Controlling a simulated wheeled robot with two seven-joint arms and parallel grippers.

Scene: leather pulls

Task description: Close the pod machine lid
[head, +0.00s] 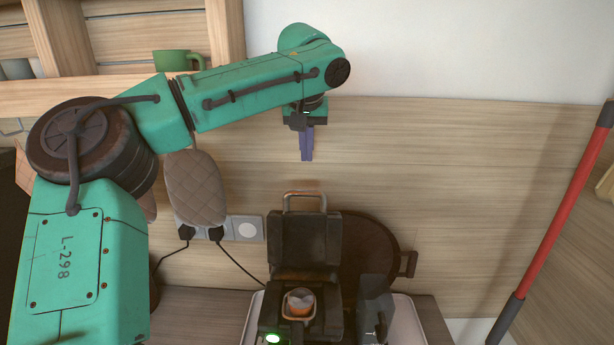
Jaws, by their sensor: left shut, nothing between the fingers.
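The pod machine (275,320) is dark and stands on a light tray at the bottom centre. Its lid (305,238) is raised upright at the back, with a copper-coloured loop handle (304,197) at its top. A pod (300,303) sits in the round copper-rimmed opening in front of the lid. A green light glows at the machine's lower left. My left gripper (307,158) points down with its purple fingers together and empty. In the picture it is above the lid handle, apart from it. My right gripper is out of view.
A round brown board with a handle (408,264) leans behind the machine. A dark grey object (375,300) stands at its right. A quilted mitt (195,187) hangs near wall sockets with cables. A green mug (178,60) is on the shelf. A red pole (568,205) stands at right.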

